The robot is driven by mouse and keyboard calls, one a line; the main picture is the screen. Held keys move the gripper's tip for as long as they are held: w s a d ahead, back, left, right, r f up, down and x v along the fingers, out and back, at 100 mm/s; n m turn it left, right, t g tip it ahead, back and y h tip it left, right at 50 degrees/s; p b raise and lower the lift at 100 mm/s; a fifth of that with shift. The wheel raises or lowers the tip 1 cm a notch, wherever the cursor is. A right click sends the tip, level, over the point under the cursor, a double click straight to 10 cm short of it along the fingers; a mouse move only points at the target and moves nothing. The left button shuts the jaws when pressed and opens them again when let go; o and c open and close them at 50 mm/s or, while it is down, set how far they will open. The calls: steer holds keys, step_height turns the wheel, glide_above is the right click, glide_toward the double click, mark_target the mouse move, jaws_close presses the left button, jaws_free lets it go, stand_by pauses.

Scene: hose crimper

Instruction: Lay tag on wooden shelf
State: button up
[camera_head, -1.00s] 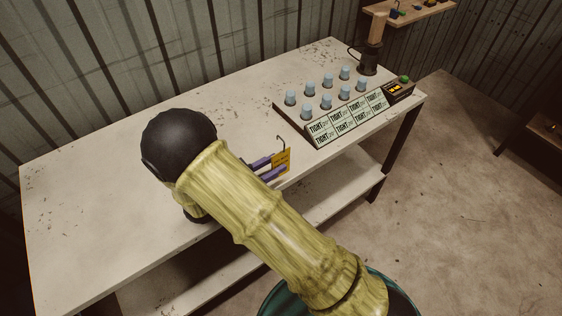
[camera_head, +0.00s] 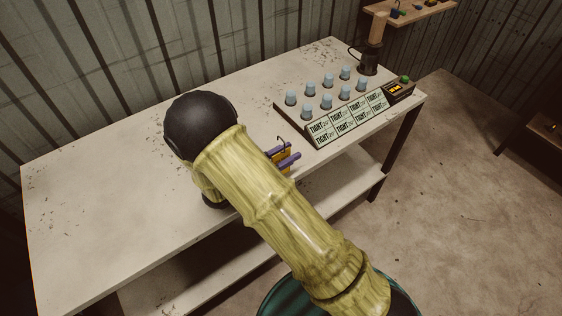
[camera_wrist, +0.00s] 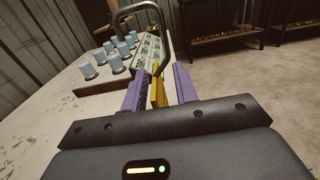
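My gripper (camera_head: 287,156) has two purple fingers and holds a yellow tag (camera_head: 281,157) between them, above the front edge of the white table. In the wrist view the tag (camera_wrist: 158,93) stands edge-on between the fingers (camera_wrist: 160,84), with its grey metal hook (camera_wrist: 162,30) rising above. My arm hides part of the gripper in the head view. A wooden shelf (camera_head: 432,13) is on the wall at the top right, partly cut off, with small items on it. Another brown wooden surface (camera_head: 545,124) shows at the right edge; I cannot tell which is meant.
The white table (camera_head: 90,190) carries a panel of "TIGHT" labels (camera_head: 345,122) with several pale blue cylinders, and a small box with a yellow display (camera_head: 397,91). A dark post (camera_head: 369,60) with a wooden top stands at its far right corner. The floor right of the table is clear.

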mark_target(287, 149)
jaws_close()
step_height(287, 149, up, 10)
steer(key=shift+p, duration=0.35)
stand_by(0.7)
